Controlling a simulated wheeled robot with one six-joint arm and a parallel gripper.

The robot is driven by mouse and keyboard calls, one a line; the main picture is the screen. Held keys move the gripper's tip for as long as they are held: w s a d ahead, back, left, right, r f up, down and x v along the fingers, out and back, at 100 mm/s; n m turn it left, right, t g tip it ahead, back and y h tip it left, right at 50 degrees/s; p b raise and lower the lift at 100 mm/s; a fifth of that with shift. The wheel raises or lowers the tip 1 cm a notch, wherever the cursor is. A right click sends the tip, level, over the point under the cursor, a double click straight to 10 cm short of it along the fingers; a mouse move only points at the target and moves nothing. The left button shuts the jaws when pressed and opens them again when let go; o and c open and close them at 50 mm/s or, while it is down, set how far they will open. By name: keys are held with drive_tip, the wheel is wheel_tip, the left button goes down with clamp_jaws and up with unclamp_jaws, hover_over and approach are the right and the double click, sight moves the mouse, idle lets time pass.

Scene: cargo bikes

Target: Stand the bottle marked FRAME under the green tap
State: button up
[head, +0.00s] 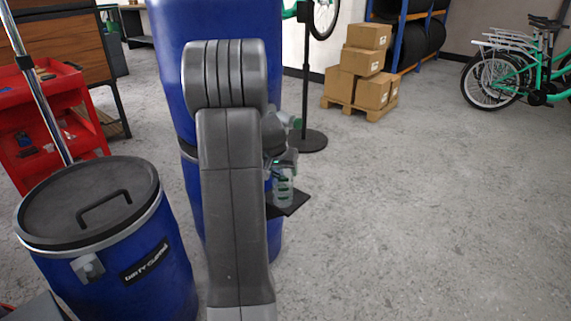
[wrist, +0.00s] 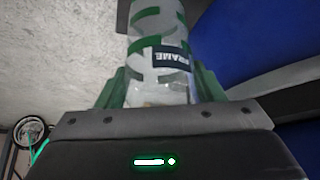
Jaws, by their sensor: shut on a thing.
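My gripper (wrist: 161,88) is shut on a clear bottle with green bands (wrist: 158,22). Its dark label reads FRAME, upside down in the wrist view (wrist: 172,57). In the head view the bottle (head: 284,190) looks upright over a small black plate (head: 297,202) beside the tall blue drum. Whether its base touches the plate I cannot tell. My gripper (head: 283,168) is partly hidden behind my arm. A small greenish part (head: 294,122) shows just above the gripper; I cannot tell whether it is the green tap. No tap is clear in the wrist view.
The tall blue drum (head: 174,62) stands behind my arm. A lidded blue drum (head: 155,262) is at front left, a red tool cart (head: 30,165) beyond it. A black stand (head: 312,141), cartons (head: 362,62) and a green bike (head: 535,82) are farther back. The floor at right is clear.

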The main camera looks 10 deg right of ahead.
drive_tip(key=shift+w+d+f+b, duration=0.1)
drive_tip(key=shift+w+d+b, duration=0.3)
drive_tip(key=shift+w, duration=0.4)
drive_tip(key=shift+w+d+b, duration=0.15)
drive_tip(key=shift+w+d, duration=0.3)
drive_tip(key=shift+w, duration=0.3)
drive_tip(key=shift+f, duration=0.2)
drive_tip(key=o, duration=1.2)
drive_tip(key=p+v, duration=0.3)
drive_tip(key=v, duration=0.9)
drive_tip(key=shift+r+p, duration=0.2)
drive_tip(key=shift+p, duration=0.15)
